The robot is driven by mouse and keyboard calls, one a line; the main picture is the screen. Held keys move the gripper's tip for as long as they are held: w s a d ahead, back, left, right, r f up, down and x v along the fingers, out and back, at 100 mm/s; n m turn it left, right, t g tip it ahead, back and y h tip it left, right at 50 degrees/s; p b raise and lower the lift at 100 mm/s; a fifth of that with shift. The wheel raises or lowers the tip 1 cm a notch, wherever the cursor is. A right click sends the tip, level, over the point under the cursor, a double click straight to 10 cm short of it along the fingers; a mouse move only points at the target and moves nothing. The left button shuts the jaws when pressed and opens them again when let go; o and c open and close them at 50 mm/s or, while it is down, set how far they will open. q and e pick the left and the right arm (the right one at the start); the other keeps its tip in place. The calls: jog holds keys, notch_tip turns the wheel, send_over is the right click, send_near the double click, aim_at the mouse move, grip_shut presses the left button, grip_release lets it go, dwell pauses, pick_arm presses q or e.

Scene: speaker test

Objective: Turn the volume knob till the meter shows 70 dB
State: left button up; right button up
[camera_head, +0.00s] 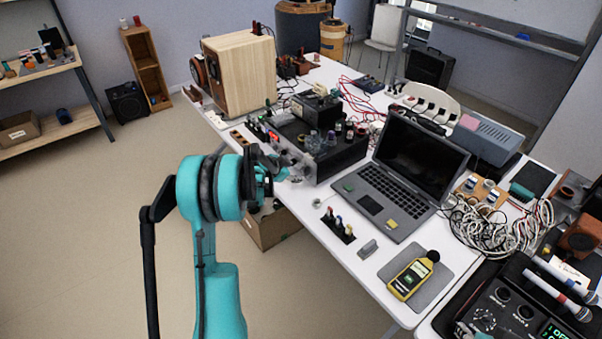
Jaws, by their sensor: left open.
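A black amplifier (345,155) with a silver front panel and a small red light stands near the left edge of the white table. My left gripper (283,173) is open in front of this panel, and my teal wrist hides part of the area. I cannot make out the volume knob clearly or tell whether the gripper touches it. The yellow sound meter (411,277) lies on a grey mat at the table's front; its display is too small to read. My right gripper is not in view.
An open laptop (400,178) stands right of the amplifier. A wooden speaker (242,72) is behind it. Small bottles (330,138) stand on the amplifier. Tangled white cables (500,225) and a black mixer (495,300) are at the right. Open floor is at the left.

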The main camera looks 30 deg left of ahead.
aim_at(302, 173)
pick_arm(q)
jog(key=b+x, duration=0.2)
jog(key=x, duration=0.5)
jog(key=shift+d, duration=0.1)
